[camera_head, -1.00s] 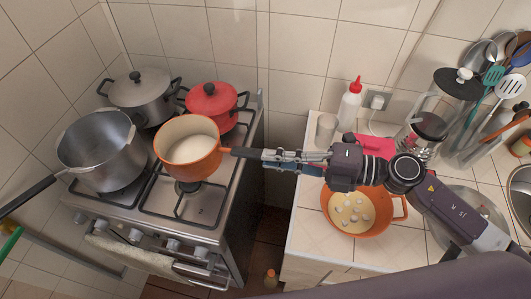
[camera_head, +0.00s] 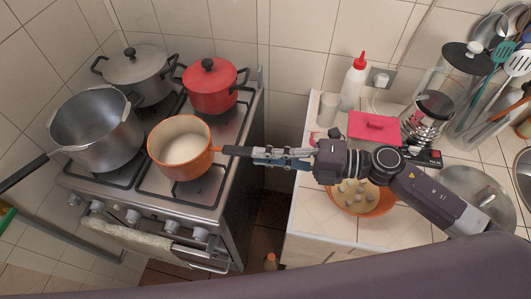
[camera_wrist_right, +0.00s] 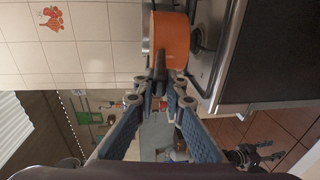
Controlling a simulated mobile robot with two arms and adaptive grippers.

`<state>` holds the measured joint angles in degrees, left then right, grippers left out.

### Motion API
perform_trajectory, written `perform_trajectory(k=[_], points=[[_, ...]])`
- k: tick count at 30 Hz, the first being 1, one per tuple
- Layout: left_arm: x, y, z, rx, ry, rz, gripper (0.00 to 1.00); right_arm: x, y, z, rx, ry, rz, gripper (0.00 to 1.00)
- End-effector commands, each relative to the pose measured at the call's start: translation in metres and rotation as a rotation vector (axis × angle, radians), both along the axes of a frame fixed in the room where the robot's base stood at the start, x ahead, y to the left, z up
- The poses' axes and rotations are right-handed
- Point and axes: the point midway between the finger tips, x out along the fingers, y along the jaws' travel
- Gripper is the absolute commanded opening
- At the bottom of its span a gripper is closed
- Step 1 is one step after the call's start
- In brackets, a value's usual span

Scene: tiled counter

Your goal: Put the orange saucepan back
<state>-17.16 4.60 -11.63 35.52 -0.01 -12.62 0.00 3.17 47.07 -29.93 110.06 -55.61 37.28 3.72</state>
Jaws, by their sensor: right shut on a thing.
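The orange saucepan (camera_head: 190,168) is at the front right of the stove, over or on the front right burner grate; I cannot tell whether it rests on it. It looks upright, with pale contents inside. Its dark handle points right, toward my right gripper (camera_head: 252,155), which is shut on that handle. In the right wrist view the saucepan (camera_wrist_right: 171,40) is ahead of the gripper (camera_wrist_right: 163,84), with the fingers on either side of the handle. The stove (camera_head: 205,192) carries the other pots.
A large steel pot (camera_head: 97,132) stands left of the saucepan. A grey lidded pot (camera_head: 140,72) and a red lidded pot (camera_head: 211,88) are behind. On the right counter are an orange pan (camera_head: 375,203) partly under my arm, a white bottle (camera_head: 353,82) and a pink box (camera_head: 374,127).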

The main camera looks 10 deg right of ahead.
Motion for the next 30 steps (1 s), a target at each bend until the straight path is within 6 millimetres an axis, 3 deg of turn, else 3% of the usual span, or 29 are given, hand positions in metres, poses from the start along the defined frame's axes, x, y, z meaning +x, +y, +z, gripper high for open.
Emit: perform_trajectory(k=[3,30], points=[[0.0,0.002,-0.01,0.002,0.0,0.002,0.4,0.0,0.0,-0.009,0.003,-0.002,0.0,0.0],[0.0,0.001,-0.017,0.002,0.0,0.003,0.4,0.0,0.0,-0.018,0.004,-0.002,0.001,0.0]])
